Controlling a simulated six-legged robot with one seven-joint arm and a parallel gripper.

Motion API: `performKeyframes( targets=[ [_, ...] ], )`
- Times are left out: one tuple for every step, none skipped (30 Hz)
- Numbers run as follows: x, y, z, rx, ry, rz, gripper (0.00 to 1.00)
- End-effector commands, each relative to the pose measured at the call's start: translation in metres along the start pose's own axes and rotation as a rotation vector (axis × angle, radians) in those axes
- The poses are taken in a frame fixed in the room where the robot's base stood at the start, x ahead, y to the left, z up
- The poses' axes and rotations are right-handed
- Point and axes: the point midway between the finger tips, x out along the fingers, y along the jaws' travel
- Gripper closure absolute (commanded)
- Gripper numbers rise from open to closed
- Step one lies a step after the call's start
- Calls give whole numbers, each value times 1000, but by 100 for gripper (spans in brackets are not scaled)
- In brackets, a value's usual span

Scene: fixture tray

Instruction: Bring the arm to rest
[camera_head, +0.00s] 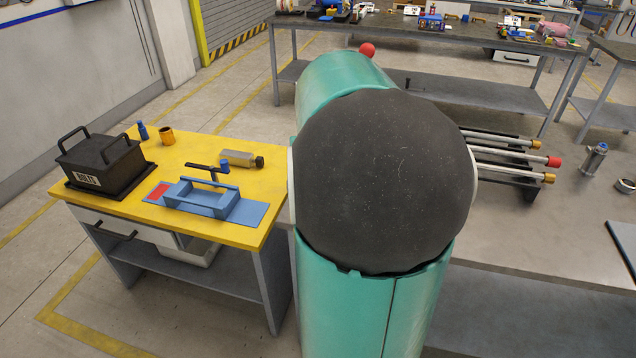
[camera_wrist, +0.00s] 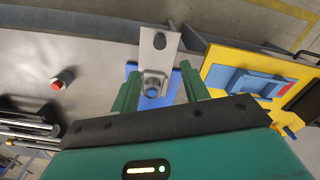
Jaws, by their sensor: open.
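My gripper (camera_wrist: 160,72) shows in the wrist view with its two green fingers spread apart. Beyond and between the fingers is a grey metal bracket (camera_wrist: 160,45) with a round blue-tipped part (camera_wrist: 152,91) at its near end. A blue plate (camera_wrist: 173,88) shows under it, partly behind the fingers. Nothing is visibly pinched; the gap from fingers to bracket is hard to judge. In the head view my own arm fills the middle and hides the gripper.
Left of my arm stands a yellow table (camera_head: 205,150) with a black lidded box (camera_head: 100,162) and a blue fixture (camera_head: 205,197). Right is a grey bench (camera_head: 540,215) with rods (camera_head: 510,160) and a small metal cylinder (camera_head: 593,160). A cluttered bench (camera_head: 450,40) stands behind.

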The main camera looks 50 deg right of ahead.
Motion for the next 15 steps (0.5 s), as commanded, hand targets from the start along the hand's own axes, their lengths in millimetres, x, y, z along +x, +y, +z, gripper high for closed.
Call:
performKeyframes(
  targets=[
    [0,0,0,0,0,0,55],
    [0,0,0,0,0,0,55],
    [0,0,0,0,0,0,55],
    [0,0,0,0,0,0,55],
    [0,0,0,0,0,0,55],
    [0,0,0,0,0,0,55],
    [0,0,0,0,0,0,55],
    [0,0,0,0,0,0,55],
    [0,0,0,0,0,0,55],
    [0,0,0,-1,0,0,55],
    [0,-2,1,-3,2,1,55],
    [-1,-5,2,-11,6,2,55],
    [-3,-9,4,-20,11,4,55],
    [-5,-15,7,-32,18,6,55],
    [-8,-25,11,-53,31,10,55]
  ],
)
